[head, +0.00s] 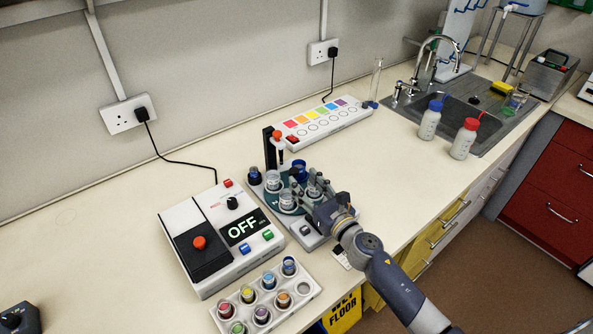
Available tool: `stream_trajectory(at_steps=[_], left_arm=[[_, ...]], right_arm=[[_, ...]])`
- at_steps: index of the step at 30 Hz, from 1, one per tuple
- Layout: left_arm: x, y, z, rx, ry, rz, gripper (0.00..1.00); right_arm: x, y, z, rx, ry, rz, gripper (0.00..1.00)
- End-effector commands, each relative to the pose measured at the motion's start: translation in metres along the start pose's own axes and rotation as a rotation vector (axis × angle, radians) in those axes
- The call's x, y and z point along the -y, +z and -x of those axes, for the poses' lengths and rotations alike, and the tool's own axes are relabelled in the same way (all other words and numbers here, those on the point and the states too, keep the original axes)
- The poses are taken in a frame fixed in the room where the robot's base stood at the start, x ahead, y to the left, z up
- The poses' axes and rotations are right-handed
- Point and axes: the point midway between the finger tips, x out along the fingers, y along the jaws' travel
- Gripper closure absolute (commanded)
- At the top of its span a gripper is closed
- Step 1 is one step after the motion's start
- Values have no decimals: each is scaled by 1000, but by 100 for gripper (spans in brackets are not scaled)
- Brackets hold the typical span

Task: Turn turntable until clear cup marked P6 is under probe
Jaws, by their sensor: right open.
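The turntable (301,211) stands mid-bench on a pale base, with several clear cups on it, among them a cup at its front left (287,199) and one at its back left (272,180). The markings are too small to read, so I cannot tell which cup is P6. The probe (278,150), white with an orange top, hangs from a black post (269,148) over the back of the turntable. My right gripper (306,192) is open at the turntable's right side, among the cups; I cannot tell whether it touches one. It hides part of the turntable. My left gripper is out of view.
A control box (222,236) reading OFF stands left of the turntable. A rack of coloured pots (266,300) lies in front. A colour-chart strip (328,122) lies behind. Two wash bottles (464,139) stand by the sink (467,108).

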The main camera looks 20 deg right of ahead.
Motion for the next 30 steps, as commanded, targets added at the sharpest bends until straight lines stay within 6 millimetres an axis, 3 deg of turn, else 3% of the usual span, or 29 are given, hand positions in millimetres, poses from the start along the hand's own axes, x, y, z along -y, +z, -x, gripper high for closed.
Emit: stream_trajectory(at_steps=[3,9,22,27,30], left_arm=[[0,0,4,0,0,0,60],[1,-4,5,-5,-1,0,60],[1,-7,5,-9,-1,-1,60],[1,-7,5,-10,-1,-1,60],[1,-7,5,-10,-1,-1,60]], right_arm=[[0,2,-21,2,-1,-3,58],[0,0,-42,1,-1,-1,58],[0,0,-49,0,-1,1,58],[0,0,-49,0,-1,0,96],[0,0,-49,0,-1,0,100]])
